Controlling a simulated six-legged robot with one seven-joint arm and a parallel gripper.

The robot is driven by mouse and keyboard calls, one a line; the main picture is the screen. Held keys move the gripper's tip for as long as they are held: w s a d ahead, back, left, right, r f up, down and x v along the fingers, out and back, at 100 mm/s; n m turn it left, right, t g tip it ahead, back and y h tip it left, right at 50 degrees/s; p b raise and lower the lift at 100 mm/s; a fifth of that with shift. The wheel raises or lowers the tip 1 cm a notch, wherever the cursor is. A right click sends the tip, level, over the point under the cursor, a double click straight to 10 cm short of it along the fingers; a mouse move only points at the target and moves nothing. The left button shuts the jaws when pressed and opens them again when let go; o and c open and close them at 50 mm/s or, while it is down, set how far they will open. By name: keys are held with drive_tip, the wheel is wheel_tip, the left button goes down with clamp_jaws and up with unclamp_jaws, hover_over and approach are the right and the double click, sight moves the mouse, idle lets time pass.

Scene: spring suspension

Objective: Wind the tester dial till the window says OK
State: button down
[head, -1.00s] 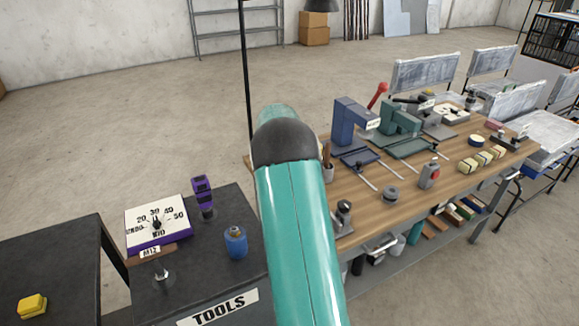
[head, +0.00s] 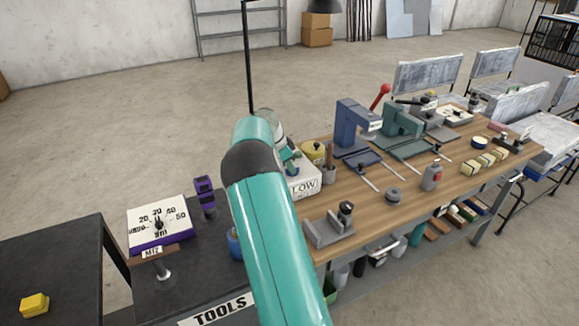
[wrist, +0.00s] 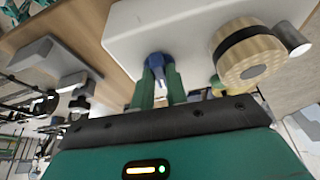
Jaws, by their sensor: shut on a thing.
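The white tester box (head: 304,188) stands at the near left end of the wooden bench, partly behind my arm in the head view. Its front window (head: 304,186) reads LOW. In the wrist view the white box (wrist: 190,22) fills the top. My gripper (wrist: 159,74) is at its face with both green fingers shut on a small blue knob, the tester dial (wrist: 157,60). A cream ribbed round part (wrist: 245,50) with a black band sits right of the fingers, apart from them. The knob's pointer and any marks are not readable.
Blue (head: 352,128) and green (head: 400,125) presses stand farther along. A numbered white dial plate (head: 158,222) and purple tool (head: 204,192) are on the black cart, left.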

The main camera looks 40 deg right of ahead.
idle(0.4)
drive_tip(key=c, duration=1.4)
unclamp_jaws()
drive_tip(key=v, duration=1.4)
